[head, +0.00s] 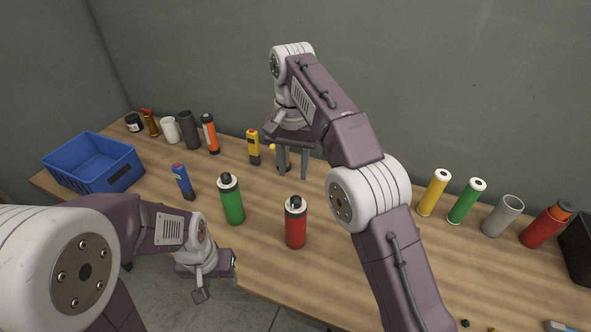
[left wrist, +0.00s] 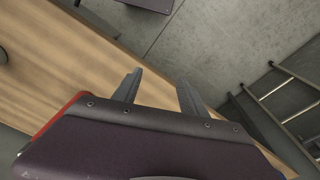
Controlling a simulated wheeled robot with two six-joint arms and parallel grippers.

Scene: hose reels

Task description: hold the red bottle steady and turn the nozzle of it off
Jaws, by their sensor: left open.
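The red bottle (head: 296,228) stands upright near the table's front edge in the head view. Its nozzle (head: 295,204) is black and sits on top; its exact setting is too small to tell. My left gripper (head: 217,281) is open and empty, low and left of the red bottle, in front of the table edge. The left wrist view shows its two fingers apart (left wrist: 158,92) with nothing between them. A red edge (left wrist: 57,112) shows there beside the gripper body; I cannot tell what it is. My right gripper (head: 293,165) is open, fingers down, behind the red bottle and apart from it.
A green bottle (head: 232,205) stands just left of the red one. A blue crate (head: 93,178) is at the far left. Several tubes and bottles line the back. The table (head: 262,265) is clear between the green and red bottles.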

